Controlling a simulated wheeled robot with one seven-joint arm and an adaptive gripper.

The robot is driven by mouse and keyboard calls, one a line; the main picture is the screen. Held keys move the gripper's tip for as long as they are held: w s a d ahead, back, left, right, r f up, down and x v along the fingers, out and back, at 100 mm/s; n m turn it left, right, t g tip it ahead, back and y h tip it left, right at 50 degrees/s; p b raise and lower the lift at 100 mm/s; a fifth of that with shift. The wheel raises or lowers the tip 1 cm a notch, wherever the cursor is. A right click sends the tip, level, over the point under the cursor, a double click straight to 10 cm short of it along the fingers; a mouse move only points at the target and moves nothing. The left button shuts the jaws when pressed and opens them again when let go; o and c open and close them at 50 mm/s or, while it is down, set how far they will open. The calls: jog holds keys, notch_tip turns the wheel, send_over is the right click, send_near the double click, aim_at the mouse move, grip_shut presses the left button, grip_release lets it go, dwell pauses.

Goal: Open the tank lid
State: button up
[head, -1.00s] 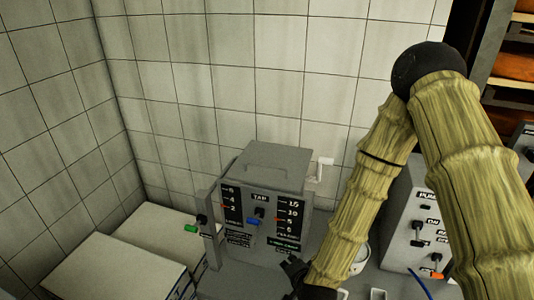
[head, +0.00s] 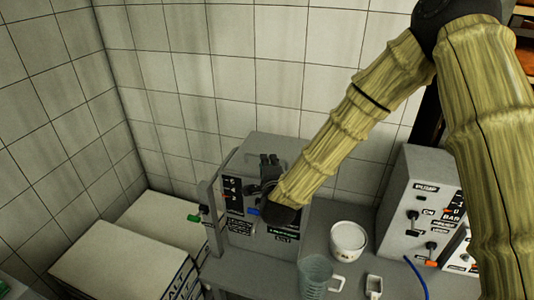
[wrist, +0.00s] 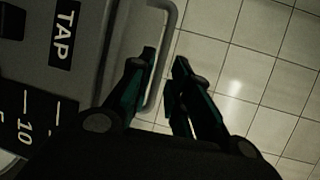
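The grey tank (head: 232,165) stands on a grey table in the head view, with dark scales and a TAP label on its front. Its lid (head: 288,143) is on top and looks down and shut. My gripper (head: 269,160) is at the tank's upper front, pointing up past the lid's front edge. In the wrist view, the lid's grey bar handle (wrist: 171,48) runs between the two fingertips of my gripper (wrist: 164,58). The fingers are apart, with a gap either side of the bar. I cannot tell whether they touch it. My forearm hides the tank's right side.
A white cup (head: 348,240), a clear beaker (head: 314,276) and a small white container (head: 374,287) stand on the table to the right. The grey pump box (head: 419,200) is further right. Pale boxes (head: 110,262) stand at the left. Tiled walls close off the back and left.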

jog(key=shift+w+a+f+p, duration=0.15)
jog(key=shift+w+p, duration=0.15)
jog(key=shift+w, duration=0.5)
jog(key=shift+w+f+p, duration=0.15)
jog(key=shift+w+p, duration=0.15)
jog(key=shift+w, duration=0.5)
jog(key=shift+w+a+f+p, duration=0.15)
jog(key=shift+w+p, duration=0.15)
jog(key=shift+w, duration=0.5)
jog(key=shift+d, duration=0.15)
grip_shut()
